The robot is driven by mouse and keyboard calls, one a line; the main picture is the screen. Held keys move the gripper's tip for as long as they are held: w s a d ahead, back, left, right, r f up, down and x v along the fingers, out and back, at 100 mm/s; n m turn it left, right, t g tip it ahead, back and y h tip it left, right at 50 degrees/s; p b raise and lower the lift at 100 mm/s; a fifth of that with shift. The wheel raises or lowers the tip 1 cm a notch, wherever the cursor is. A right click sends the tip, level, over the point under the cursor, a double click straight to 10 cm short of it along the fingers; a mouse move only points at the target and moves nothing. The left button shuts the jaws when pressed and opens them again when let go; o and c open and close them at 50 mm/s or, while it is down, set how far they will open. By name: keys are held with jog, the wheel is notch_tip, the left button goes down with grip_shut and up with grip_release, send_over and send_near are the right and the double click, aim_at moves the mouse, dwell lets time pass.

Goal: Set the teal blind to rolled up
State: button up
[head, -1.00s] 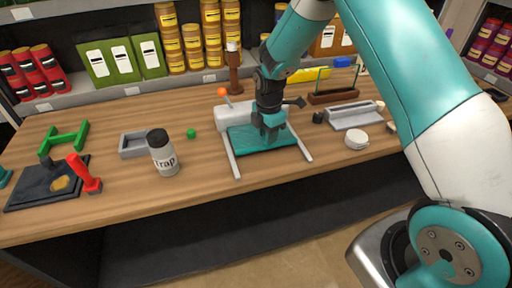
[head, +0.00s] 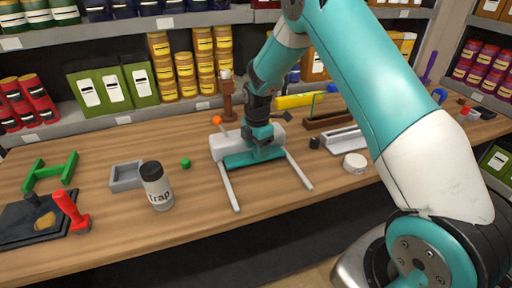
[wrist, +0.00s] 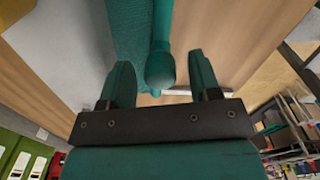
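The teal blind (head: 237,160) is a short strip of teal fabric lying along the front of its white roller housing (head: 219,142), between two white side rails (head: 229,186). My gripper (head: 264,150) is down at the blind, over its teal edge bar. In the wrist view, the teal fabric (wrist: 128,28) runs beside a bar with a rounded end (wrist: 160,68). My two fingers (wrist: 161,82) stand apart on either side of that bar end, with gaps showing. The fingertip contact is hidden in the head view.
An orange ball-topped lever (head: 217,120) rises by the housing. The table before the rails is clear.

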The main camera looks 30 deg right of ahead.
notch_tip(320, 180, up, 17)
jog(key=b, duration=0.3)
jog(key=shift+r, duration=0.2)
jog(key=shift+d, duration=0.1)
jog(key=shift+c, duration=1.3)
jog(key=s+d+f+b, duration=0.1)
jog(key=f, duration=0.1)
jog(key=s+d+f+t+y+b, duration=0.1)
jog(key=s+d+f, duration=0.1)
jog(key=s+d+f+y+b, duration=0.1)
jog(key=s+d+f, duration=0.1)
jog(key=shift+s+d+f, duration=0.1)
jog(key=shift+d+f, duration=0.05)
jog(key=shift+f, duration=0.1)
grip_shut()
jog(key=s+f+m+t+y+b, duration=0.1)
jog(key=s+f+t+y+b, duration=0.25)
jog(key=s, duration=0.35)
jog(key=shift+t, duration=0.35)
jog(key=x, duration=0.3)
jog(key=p+x, duration=0.1)
jog(key=x, duration=0.2)
jog(key=p+x, duration=0.1)
jog(key=x, duration=0.2)
jog(key=shift+w+r, duration=0.1)
jog(key=shift+w, duration=0.25)
jog(key=shift+w+p, duration=1.05)
jog(key=shift+w, duration=1)
